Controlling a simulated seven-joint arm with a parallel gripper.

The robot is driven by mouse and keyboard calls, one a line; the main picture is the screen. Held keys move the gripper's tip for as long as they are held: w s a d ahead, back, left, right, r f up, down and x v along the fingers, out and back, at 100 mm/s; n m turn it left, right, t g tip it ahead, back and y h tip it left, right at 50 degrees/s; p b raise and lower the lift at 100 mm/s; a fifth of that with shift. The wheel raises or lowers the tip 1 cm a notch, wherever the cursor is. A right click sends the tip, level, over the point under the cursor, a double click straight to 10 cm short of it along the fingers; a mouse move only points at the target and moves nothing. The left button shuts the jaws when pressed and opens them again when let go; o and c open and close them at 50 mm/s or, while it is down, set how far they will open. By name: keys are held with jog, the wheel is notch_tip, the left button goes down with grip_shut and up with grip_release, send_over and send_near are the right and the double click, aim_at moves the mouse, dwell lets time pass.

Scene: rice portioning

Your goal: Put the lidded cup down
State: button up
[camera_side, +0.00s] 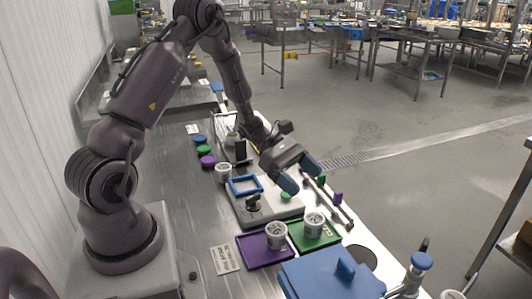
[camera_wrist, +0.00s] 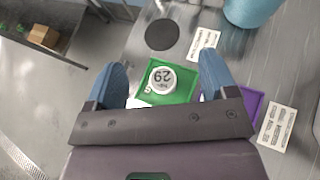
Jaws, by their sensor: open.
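A white lidded cup (camera_side: 314,225) stands upright on the green tray (camera_side: 327,241). In the wrist view its lid (camera_wrist: 162,79) reads "29" and lies in the gap between my fingers, on the green tray (camera_wrist: 185,93). A second white cup (camera_side: 277,236) stands on the purple tray (camera_side: 254,253); the wrist view shows only part of the purple tray (camera_wrist: 253,103). My gripper (camera_side: 302,179) is open and empty, above and behind the trays, apart from both cups. Its blue fingers are spread wide in the wrist view (camera_wrist: 164,66).
A blue-lidded box (camera_side: 320,278) stands at the front, near a dark round disc (camera_side: 363,257). A scale with a blue frame (camera_side: 245,185) lies behind the trays. Another white cup (camera_side: 223,173) and coloured lids (camera_side: 204,150) stand farther back. A printed card (camera_side: 225,260) lies left of the purple tray.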

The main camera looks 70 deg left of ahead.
jog(key=s+d+r+m+y, duration=0.4)
jog(key=s+r+m, duration=0.4)
jog(key=r+m, duration=0.2)
jog(key=s+d+r+m+y, duration=0.4)
jog(key=s+r+m+y, duration=0.3)
jog(key=m, duration=0.6)
notch_tip(320, 180, up, 3)
jog(key=s, duration=0.2)
jog(key=shift+s+r+g, duration=0.2)
jog(key=shift+s+g, duration=0.1)
